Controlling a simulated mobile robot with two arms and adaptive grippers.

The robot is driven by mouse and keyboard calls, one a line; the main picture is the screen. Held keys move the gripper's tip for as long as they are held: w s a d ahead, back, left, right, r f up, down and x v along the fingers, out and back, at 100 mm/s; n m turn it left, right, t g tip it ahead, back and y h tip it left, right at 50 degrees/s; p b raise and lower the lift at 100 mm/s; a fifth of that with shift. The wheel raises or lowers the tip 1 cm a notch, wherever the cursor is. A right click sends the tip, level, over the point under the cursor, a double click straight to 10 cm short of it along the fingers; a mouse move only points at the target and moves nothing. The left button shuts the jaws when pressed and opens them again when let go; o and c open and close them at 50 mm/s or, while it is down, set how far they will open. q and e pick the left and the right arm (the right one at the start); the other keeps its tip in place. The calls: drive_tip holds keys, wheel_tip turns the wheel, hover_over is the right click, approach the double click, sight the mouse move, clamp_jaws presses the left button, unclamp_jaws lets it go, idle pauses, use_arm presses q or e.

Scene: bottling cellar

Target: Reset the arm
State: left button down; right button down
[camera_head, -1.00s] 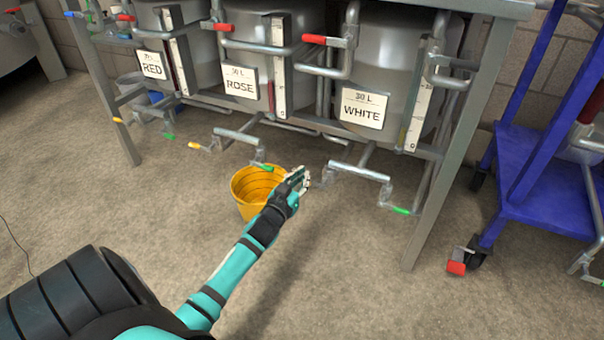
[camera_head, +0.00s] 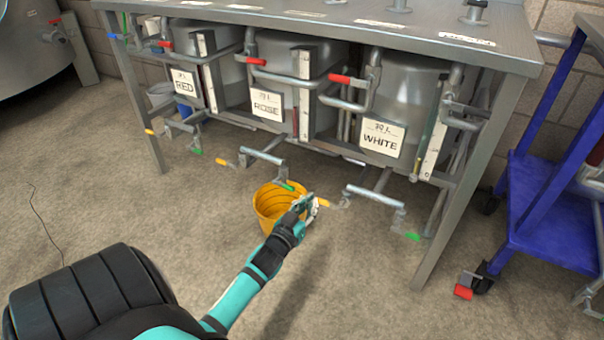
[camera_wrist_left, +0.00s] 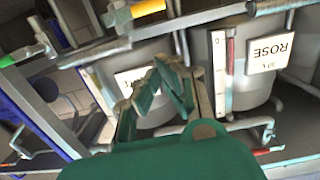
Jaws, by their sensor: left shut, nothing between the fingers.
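My left arm (camera_head: 240,295) is stretched forward over the floor. My left gripper (camera_head: 308,205) is in front of the tank stand, at the right rim of a yellow bucket (camera_head: 268,200) in the head view, and hides part of it. I cannot tell whether it touches the bucket. In the left wrist view, the fingers of the left gripper (camera_wrist_left: 160,75) are shut and empty, with the tanks behind them. My right gripper is in neither view.
The steel stand (camera_head: 470,190) holds tanks labelled RED (camera_head: 186,88), ROSE (camera_head: 267,104) and WHITE (camera_head: 382,136), with pipes and coloured-handled valves sticking out. A blue cart (camera_head: 550,215) stands at the right. The floor (camera_head: 110,210) at the left is mostly clear.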

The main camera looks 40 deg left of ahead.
use_arm(q)
drive_tip(key=shift+p+v, duration=0.6)
drive_tip(key=shift+v, duration=1.4)
